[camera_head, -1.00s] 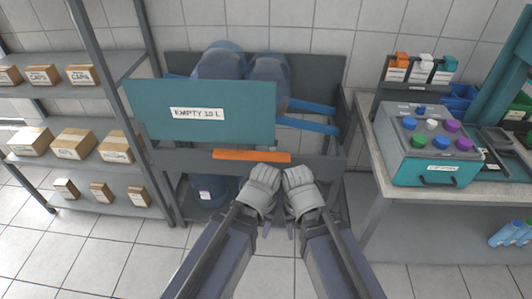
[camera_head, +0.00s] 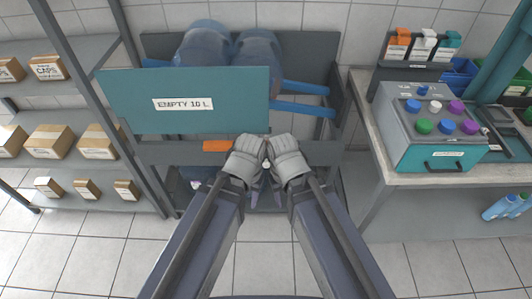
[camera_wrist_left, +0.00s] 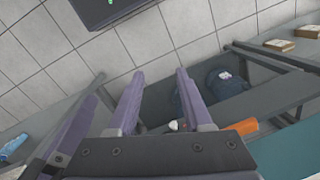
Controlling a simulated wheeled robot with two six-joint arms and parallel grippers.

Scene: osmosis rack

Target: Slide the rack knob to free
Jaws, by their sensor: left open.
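The rack (camera_head: 160,152) has a teal panel reading "EMPTY 10 L" (camera_head: 185,104) and a front rail with an orange strip (camera_head: 217,146). The strip's right part is hidden behind my left gripper (camera_head: 256,190). The fingers are spread and nothing is gripped. My right gripper (camera_head: 279,194) is beside the left at the rail; its jaw state is unclear.
Blue bottles (camera_head: 258,62) lie in the rack behind the panel. A shelf with cardboard boxes (camera_head: 50,141) stands at left. A bench (camera_head: 400,178) with a teal-and-grey device (camera_head: 430,127) stands at right. Floor in front is clear.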

